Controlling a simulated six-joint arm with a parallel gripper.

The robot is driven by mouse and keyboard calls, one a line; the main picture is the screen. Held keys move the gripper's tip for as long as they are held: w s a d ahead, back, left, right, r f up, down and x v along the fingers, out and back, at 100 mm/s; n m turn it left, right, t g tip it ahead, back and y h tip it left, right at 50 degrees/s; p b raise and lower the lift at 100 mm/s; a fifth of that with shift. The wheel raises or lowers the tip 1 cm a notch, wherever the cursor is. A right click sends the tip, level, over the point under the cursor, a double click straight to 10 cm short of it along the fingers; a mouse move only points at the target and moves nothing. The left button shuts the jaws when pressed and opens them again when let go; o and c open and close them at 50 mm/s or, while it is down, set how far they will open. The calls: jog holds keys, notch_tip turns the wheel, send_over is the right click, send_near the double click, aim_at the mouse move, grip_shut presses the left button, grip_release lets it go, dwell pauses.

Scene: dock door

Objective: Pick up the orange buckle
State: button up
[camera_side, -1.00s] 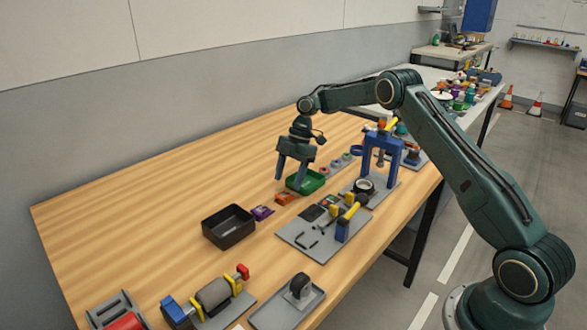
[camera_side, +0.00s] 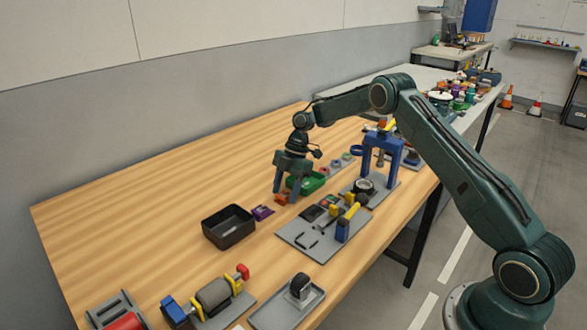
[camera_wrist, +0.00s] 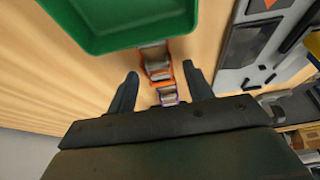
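The orange buckle (camera_wrist: 158,70) lies on the wooden table, with grey metal or strap parts at its ends. In the side view the orange buckle (camera_side: 282,199) is partly hidden by my gripper (camera_side: 284,192). My gripper is open, with its fingers pointing down around the buckle's spot. In the wrist view my gripper (camera_wrist: 160,82) has its two fingers wide apart, one to each side of the buckle, with gaps and no contact visible.
A green tray (camera_side: 313,182) stands just behind the buckle. A purple buckle (camera_side: 262,212) and a black bin (camera_side: 229,226) lie to the left. A grey tool board (camera_side: 312,248) is in front. A blue press (camera_side: 385,150) stands to the right.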

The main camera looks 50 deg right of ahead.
aim_at(286, 193)
jog(key=c, duration=0.9)
jog(key=shift+c, duration=0.2)
jog(key=shift+r, duration=0.1)
notch_tip(286, 193, up, 10)
